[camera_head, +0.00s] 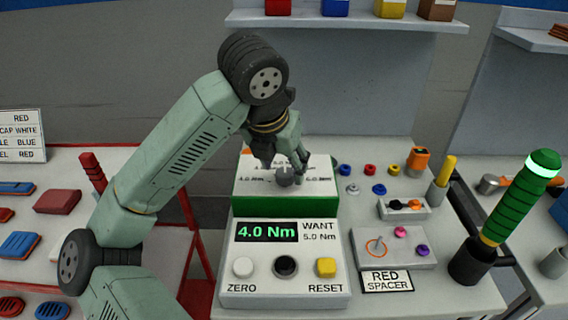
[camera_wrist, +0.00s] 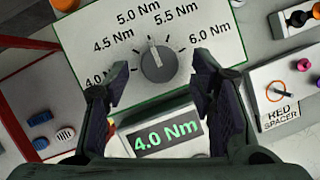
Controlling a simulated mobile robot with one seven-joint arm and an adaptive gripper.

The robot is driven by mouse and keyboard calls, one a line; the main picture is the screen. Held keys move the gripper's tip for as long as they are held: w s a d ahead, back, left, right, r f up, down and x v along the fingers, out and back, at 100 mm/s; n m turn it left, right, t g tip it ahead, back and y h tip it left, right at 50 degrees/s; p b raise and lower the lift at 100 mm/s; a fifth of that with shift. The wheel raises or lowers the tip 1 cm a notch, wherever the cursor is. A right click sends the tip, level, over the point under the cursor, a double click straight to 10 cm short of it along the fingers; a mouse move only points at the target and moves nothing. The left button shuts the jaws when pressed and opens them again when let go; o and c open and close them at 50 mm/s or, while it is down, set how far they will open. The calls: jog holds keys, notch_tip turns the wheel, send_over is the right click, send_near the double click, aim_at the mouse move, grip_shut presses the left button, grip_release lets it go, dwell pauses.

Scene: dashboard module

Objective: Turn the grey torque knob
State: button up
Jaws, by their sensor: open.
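The grey torque knob (camera_wrist: 158,64) sits on a white panel with a green edge (camera_head: 232,203). The panel is marked in Nm, and labels from 4.5 to 6.0 Nm read clearly in the wrist view. A light pointer line shows on the knob. The knob also shows in the head view (camera_head: 285,178). My gripper (camera_wrist: 160,75) is open, with one finger on each side of the knob's lower part in the wrist view and gaps between. I cannot tell its exact height above the panel. The display (camera_head: 266,232) reads 4.0 Nm, beside "WANT 5.0 Nm".
Below the display are a white ZERO button (camera_head: 243,267), a black button (camera_head: 286,266) and a yellow RESET button (camera_head: 326,267). A small tray (camera_head: 404,209) and a green-handled tool in a black holder (camera_head: 468,265) stand to the right. A shelf (camera_head: 345,22) spans the back.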

jog(key=shift+x, duration=1.1)
jog(key=c, duration=1.1)
jog(key=shift+w, duration=0.1)
